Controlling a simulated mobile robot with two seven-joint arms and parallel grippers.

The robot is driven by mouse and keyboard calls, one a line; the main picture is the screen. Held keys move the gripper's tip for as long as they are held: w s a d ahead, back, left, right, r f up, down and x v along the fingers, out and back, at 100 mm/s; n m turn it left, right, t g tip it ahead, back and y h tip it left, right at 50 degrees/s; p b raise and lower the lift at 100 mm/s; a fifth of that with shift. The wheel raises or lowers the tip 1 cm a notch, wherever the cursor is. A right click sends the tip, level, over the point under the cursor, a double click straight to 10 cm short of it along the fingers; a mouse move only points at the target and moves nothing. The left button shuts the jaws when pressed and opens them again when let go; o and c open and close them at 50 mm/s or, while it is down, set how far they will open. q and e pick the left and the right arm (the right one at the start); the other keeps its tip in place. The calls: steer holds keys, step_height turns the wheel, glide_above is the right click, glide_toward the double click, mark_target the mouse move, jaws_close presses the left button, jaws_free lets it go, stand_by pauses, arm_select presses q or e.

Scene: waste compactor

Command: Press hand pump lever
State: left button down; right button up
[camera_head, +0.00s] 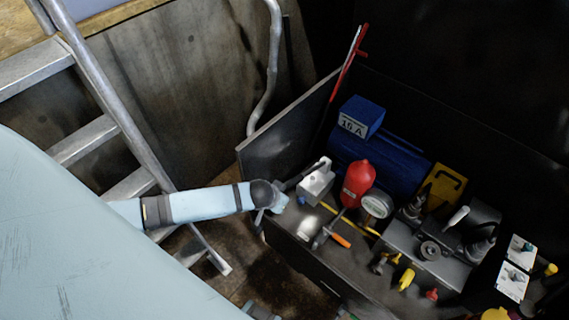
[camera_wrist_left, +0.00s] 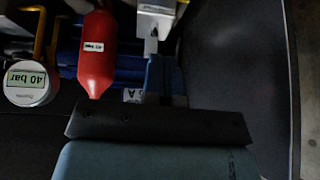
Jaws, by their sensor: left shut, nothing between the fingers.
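My left gripper (camera_head: 278,200) is shut and empty at the left end of the hydraulic unit, beside a light metal block (camera_head: 316,182). A dark bar-like arm seems to run from this block toward the gripper. I cannot tell whether they touch. A long red-handled rod (camera_head: 350,62) stands up behind the unit's left end; I cannot tell which of these is the hand pump lever. In the left wrist view the block (camera_wrist_left: 157,20) is beyond the blue shut fingers (camera_wrist_left: 163,78). My right gripper is not in view.
A red pressure vessel (camera_head: 357,182) and a gauge (camera_head: 376,206) are just right of the block. An orange-handled valve (camera_head: 340,240) is in front. A blue motor (camera_head: 375,165) is behind. A dark upright panel (camera_head: 285,135) and ladder (camera_head: 105,125) stand left.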

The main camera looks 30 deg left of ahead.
arm_select(q)
steer(key=v, duration=0.3)
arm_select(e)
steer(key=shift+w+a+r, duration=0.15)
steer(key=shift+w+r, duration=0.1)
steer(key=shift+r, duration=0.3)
arm_select(q)
steer(key=shift+w, duration=0.1)
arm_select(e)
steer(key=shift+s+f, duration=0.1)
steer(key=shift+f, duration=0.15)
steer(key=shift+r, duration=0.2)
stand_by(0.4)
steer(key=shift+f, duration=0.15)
